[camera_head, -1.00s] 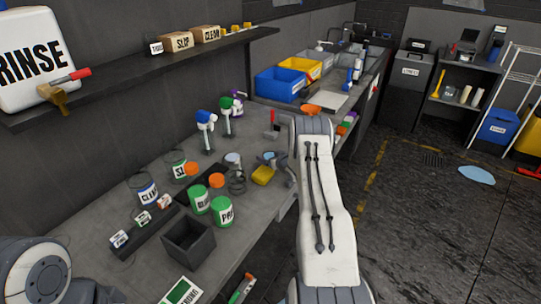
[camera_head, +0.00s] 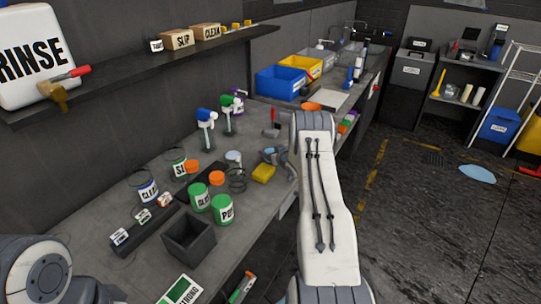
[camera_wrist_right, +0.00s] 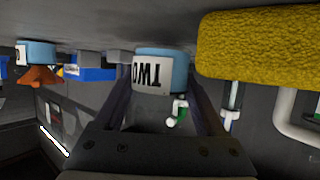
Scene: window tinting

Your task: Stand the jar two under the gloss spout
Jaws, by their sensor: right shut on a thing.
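My right gripper (camera_wrist_right: 160,95) is shut on jar two (camera_wrist_right: 160,72), a jar with a blue band and a white TWO label, which shows upside down between the fingers in the right wrist view. In the head view my right forearm hides most of this gripper; its visible part (camera_head: 272,155) is over the bench beside the yellow sponge. I cannot make out jar two clearly there. I cannot pick out the gloss spout for certain. My left arm shows at the lower left, but its gripper is out of view.
Green-lidded cans (camera_head: 222,209), a dark open box (camera_head: 188,237) and spray bottles (camera_head: 206,130) crowd the bench (camera_head: 120,200). The yellow sponge (camera_head: 264,173) lies near its front edge and shows large in the right wrist view (camera_wrist_right: 260,45). Blue and yellow bins (camera_head: 280,84) stand farther back.

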